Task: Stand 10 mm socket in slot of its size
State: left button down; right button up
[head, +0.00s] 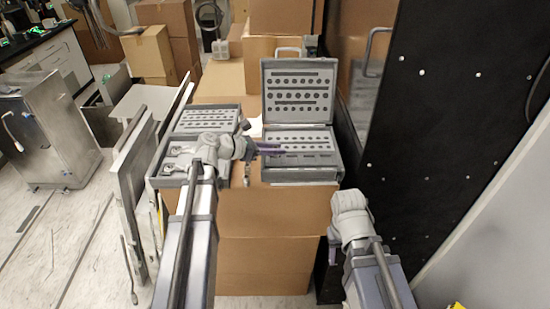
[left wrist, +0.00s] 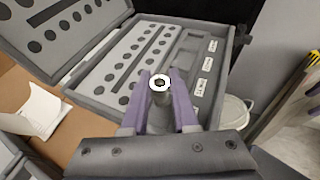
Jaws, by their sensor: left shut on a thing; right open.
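My left gripper (head: 270,149) reaches over the front left of the open grey case (head: 327,172). In the left wrist view its purple fingers (left wrist: 161,103) are shut on a small metal socket (left wrist: 160,83), whose round end faces the camera. The socket is in front of the case's foam tray (left wrist: 112,70), which has rows of dark round slots. I cannot tell whether it touches the foam. Its size marking is not readable. My right gripper (head: 349,205) is low at the right, apart from the case, and empty; its fingers are hard to make out.
The case's raised lid (head: 298,71) holds more round holes. A second grey case (head: 155,178) lies to the left on the cardboard boxes. White labels (left wrist: 208,64) line the foam's right part. A dark panel (head: 440,150) stands close on the right.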

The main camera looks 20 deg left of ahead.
pick_arm(q)
notch_tip(320, 180, down, 2)
jog(key=shift+f+b, duration=0.15)
jog(key=shift+b, duration=0.5)
pick_arm(e)
notch_tip(320, 180, down, 2)
pick_arm(q)
jog(key=c, duration=0.7)
grip_release()
pick_arm(e)
jog(key=shift+f, duration=0.15)
pick_arm(q)
jog(key=shift+r, duration=0.25)
jog(key=shift+p+v, duration=2.45)
jog(key=shift+v, duration=3.55)
pick_arm(e)
jog(key=shift+r, duration=2.45)
